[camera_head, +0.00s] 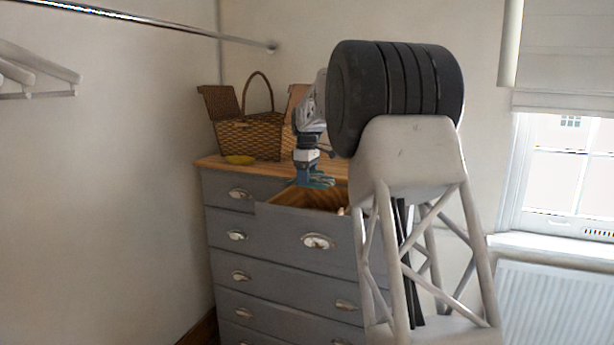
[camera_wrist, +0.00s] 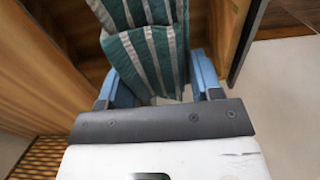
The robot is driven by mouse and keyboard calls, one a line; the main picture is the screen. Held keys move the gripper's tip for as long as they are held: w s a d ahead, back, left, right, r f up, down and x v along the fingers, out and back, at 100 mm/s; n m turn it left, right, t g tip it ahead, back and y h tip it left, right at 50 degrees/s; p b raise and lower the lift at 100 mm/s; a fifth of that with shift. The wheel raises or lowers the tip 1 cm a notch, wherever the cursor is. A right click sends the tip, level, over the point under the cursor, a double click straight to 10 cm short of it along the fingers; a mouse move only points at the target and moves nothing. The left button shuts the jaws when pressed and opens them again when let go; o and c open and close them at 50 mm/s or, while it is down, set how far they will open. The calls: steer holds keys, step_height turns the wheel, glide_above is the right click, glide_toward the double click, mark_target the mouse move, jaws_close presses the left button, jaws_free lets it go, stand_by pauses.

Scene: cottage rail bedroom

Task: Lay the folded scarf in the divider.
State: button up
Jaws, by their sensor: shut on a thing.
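The folded scarf is green with pale stripes. It fills the upper middle of the wrist view (camera_wrist: 146,48), between the two blue fingers of my gripper (camera_wrist: 155,86). In the head view, my gripper (camera_head: 314,178) is over the open top drawer (camera_head: 290,207) of the grey dresser, with a little of the scarf (camera_head: 318,184) showing at its fingertips. My gripper is shut on the scarf. Wooden walls (camera_wrist: 224,28) show beside and behind the scarf in the wrist view. I cannot clearly tell which of them belong to the divider; the drawer's inside is mostly hidden in the head view.
A clothes rail (camera_head: 150,22) with hangers (camera_head: 40,70) is at upper left. A radiator (camera_head: 555,305) stands under the window at right.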

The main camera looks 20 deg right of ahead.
steer(key=shift+f, duration=9.5)
steer(key=o, duration=1)
steer(key=shift+r, duration=0.1)
step_height(320, 180, up, 8)
steer(key=shift+f, duration=0.2)
